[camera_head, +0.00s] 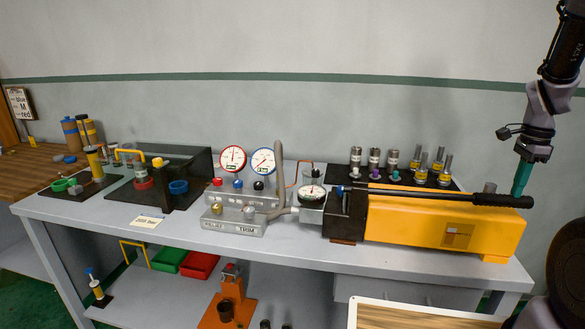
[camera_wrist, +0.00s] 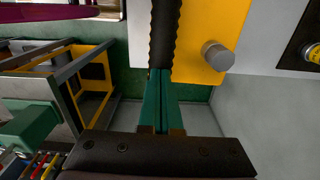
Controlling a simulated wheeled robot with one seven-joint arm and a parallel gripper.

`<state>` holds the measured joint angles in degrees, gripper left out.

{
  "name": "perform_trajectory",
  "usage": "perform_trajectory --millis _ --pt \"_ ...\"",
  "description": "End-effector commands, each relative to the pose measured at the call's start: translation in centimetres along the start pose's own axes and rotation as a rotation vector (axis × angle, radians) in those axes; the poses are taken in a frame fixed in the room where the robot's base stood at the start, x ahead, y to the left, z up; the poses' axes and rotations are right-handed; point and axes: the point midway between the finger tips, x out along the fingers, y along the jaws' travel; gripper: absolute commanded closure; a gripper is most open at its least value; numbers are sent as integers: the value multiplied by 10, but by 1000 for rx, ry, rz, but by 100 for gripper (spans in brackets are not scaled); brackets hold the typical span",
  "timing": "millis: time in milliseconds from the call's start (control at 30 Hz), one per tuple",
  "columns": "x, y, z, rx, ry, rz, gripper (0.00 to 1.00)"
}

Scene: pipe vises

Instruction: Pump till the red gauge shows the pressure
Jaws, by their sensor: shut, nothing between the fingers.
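The yellow hand pump (camera_head: 440,220) lies on the bench at the right, with a long black lever (camera_head: 430,194) along its top. The lever's thick grip (camera_head: 503,201) is at the right end; the ridged grip (camera_wrist: 165,35) also shows in the wrist view. My gripper (camera_head: 519,194) points down at this grip with teal fingers shut and empty. In the wrist view the fingertips (camera_wrist: 161,72) meet the grip's edge; I cannot tell whether they touch it. The red-rimmed gauge (camera_head: 233,159) stands on the grey manifold; its reading is too small to tell.
A blue-rimmed gauge (camera_head: 262,161) stands beside the red one, and a third gauge (camera_head: 311,193) sits by the pump. Several fittings (camera_head: 394,160) stand behind the pump. A vise station (camera_head: 160,180) is at the left. A wood-topped surface (camera_head: 415,317) is in front, below the bench.

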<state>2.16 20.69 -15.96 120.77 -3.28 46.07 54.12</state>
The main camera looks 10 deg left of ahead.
Motion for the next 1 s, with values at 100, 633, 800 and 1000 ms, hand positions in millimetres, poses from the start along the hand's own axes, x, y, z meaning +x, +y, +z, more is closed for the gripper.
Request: perform_trajectory --millis 100,633,800,1000 --pt "11 0 -1 0 0 2 100" --pt "14 1 -1 0 0 3 100" --pt "-12 0 3 -1 0 0 100" --pt "-44 0 6 -1 0 -2 100"
